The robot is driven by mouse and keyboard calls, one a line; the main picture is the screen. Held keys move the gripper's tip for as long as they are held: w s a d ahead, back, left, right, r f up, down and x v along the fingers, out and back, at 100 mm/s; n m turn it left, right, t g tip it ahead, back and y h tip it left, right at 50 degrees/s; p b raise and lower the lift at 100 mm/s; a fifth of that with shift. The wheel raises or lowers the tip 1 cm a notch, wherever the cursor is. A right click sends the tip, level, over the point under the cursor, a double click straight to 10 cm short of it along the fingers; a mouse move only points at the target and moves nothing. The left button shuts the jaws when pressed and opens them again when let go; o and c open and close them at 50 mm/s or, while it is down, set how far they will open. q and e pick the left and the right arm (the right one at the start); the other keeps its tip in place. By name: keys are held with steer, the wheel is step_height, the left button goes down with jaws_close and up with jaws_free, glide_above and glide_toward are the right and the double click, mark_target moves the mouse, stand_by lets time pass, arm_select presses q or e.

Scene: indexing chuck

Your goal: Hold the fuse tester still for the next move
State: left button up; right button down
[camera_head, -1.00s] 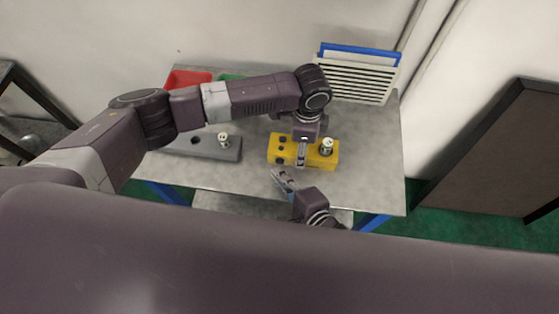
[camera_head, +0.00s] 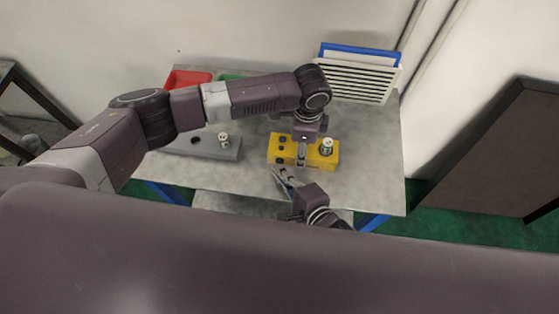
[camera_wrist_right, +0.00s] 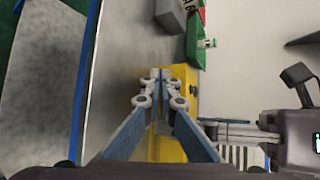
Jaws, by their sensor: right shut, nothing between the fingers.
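The yellow fuse tester (camera_head: 312,162) lies on the grey table, with dark round holes in its left part. A pale cylindrical fuse (camera_head: 327,145) stands upright at its right end. My left gripper (camera_head: 301,162) points down over the tester's middle and hides part of it; whether its fingers grip anything I cannot tell. My right gripper (camera_head: 278,173) is at the tester's front left edge, shut and empty. In the right wrist view its fingertips (camera_wrist_right: 162,74) meet in front of the yellow tester (camera_wrist_right: 185,85); contact is unclear.
A grey block (camera_head: 205,148) with a hole and an upright fuse (camera_head: 223,139) lies to the left. A red bin (camera_head: 188,79), a partly hidden green bin (camera_head: 232,77) and a white slatted rack (camera_head: 357,80) stand at the back. The table's right side is clear.

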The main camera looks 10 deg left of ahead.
mark_target(277, 199)
steer(key=shift+w, duration=0.6)
stand_by(0.8)
steer(key=shift+s, duration=1.05)
steer(key=shift+s, duration=2.5)
arm_select(q)
steer(key=o, duration=1.4)
steer(key=shift+o, duration=0.2)
